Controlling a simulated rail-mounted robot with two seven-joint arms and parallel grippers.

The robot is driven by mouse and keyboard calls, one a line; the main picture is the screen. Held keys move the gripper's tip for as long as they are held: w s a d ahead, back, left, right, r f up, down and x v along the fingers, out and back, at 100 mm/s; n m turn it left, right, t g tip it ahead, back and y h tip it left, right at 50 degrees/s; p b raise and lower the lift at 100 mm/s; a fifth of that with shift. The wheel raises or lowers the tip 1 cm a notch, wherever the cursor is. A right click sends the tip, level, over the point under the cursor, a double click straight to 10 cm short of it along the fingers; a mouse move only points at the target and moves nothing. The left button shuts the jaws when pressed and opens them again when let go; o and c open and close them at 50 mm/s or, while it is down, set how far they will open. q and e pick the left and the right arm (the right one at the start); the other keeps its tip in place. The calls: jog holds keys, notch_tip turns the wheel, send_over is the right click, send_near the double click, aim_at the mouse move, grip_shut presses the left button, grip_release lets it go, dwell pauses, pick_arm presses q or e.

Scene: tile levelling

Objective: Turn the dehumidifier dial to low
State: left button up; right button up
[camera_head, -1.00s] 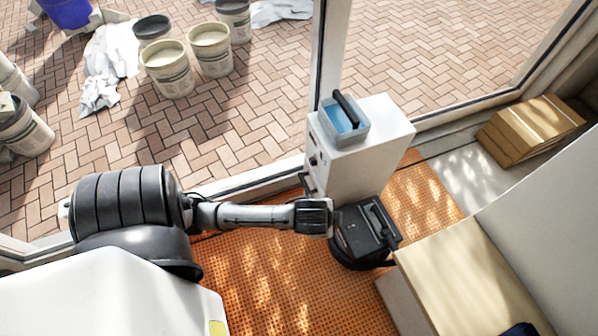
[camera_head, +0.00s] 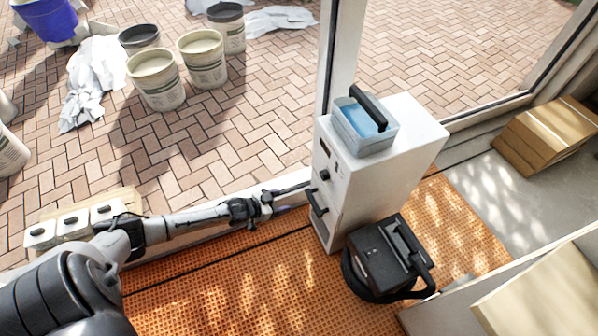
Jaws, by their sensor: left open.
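The white dehumidifier (camera_head: 395,165) stands on the orange mat beside the window post. Its front, facing left, carries a small dark dial (camera_head: 324,175) with a black handle (camera_head: 317,203) below it. The dial's setting is too small to read. My left gripper (camera_head: 296,196) reaches in from the left and is open, its fingers pointing at the dehumidifier's front. It is left of the dial and slightly lower in the picture. It holds nothing, and I see no clear contact with the dial. My right gripper is not in view.
A blue-grey tub (camera_head: 364,128) with a black-handled tool sits on the dehumidifier. A black machine (camera_head: 385,258) stands at its right foot. The orange mat (camera_head: 245,285) is open in front. Cardboard boxes (camera_head: 545,135) lie at right. Buckets (camera_head: 157,82) stand on the paving outside.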

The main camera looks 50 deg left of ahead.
aim_at(322, 176)
pick_arm(q)
notch_tip(322, 176, up, 7)
jog(key=w+d+n+t+h, duration=0.1)
jog(key=d+t+h, duration=0.15)
jog(key=t, duration=0.25)
jog(key=b+x, duration=0.1)
jog(key=x, duration=0.3)
jog(key=b+x, duration=0.2)
jog(key=x, duration=0.2)
jog(key=a+b+x, duration=0.1)
jog(key=b+x, duration=0.1)
jog(key=x, duration=0.2)
jog(key=shift+f, duration=0.15)
jog(key=shift+b+x, duration=0.45)
jog(key=shift+x, duration=0.5)
jog(key=c, duration=0.9)
